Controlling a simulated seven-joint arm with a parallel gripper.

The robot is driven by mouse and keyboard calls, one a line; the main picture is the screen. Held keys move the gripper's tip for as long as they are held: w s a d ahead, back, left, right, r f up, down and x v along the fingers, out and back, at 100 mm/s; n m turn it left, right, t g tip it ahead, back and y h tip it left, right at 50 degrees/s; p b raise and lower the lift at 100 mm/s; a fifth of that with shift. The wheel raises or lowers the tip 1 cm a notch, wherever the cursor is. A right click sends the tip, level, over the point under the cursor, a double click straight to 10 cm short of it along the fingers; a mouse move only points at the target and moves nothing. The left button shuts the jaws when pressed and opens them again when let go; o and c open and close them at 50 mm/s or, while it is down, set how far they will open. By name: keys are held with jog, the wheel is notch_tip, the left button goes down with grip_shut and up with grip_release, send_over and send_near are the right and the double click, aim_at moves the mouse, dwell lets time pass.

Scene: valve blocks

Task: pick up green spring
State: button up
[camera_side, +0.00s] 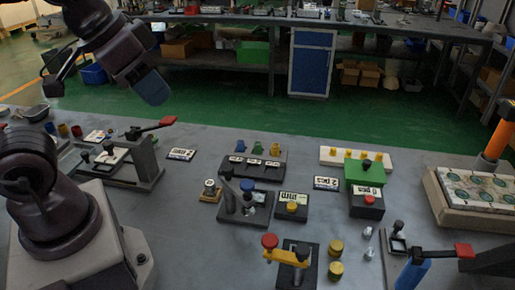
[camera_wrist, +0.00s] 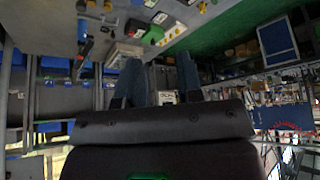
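A dark rack (camera_side: 250,164) with white labels stands mid-table in the side view. My gripper (camera_side: 152,88) is high at the upper left, above and well apart from the rack. In the wrist view its two blue-grey fingers (camera_wrist: 163,76) stand apart with nothing between them. The wrist camera looks across the tilted room, and I cannot make out the spring there.
A lever fixture (camera_side: 120,165) with a red handle stands at the left. A black block with a blue knob (camera_side: 245,204) is in front of the rack. A green block (camera_side: 365,173) and a yellow-handled clamp (camera_side: 287,255) are further right. Small bare table patches lie between.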

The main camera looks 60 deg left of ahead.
jog(key=w+a+f+m+g+y, duration=0.2)
jog(key=w+f+m+y, duration=0.15)
jog(key=w, duration=0.45)
jog(key=w+a+f+m+g+y, duration=0.2)
jog(key=w+a+f+m+g, duration=0.15)
jog(key=w, duration=0.45)
jog(key=w+f+m+y, duration=0.4)
jog(key=w+f+m, duration=0.35)
jog(key=f, duration=0.35)
jog(key=m+t+y, duration=0.3)
jog(key=m+y, duration=0.1)
jog(key=m, duration=0.2)
send_near(258, 144)
jog(key=d+r, duration=0.2)
jog(key=d, duration=0.1)
jog(key=shift+n+g, duration=0.25)
jog(key=shift+a+f, duration=0.15)
jog(key=shift+f, duration=0.15)
jog(key=x, duration=1.2)
jog(key=shift+a+f, duration=0.25)
jog(key=c, duration=0.6)
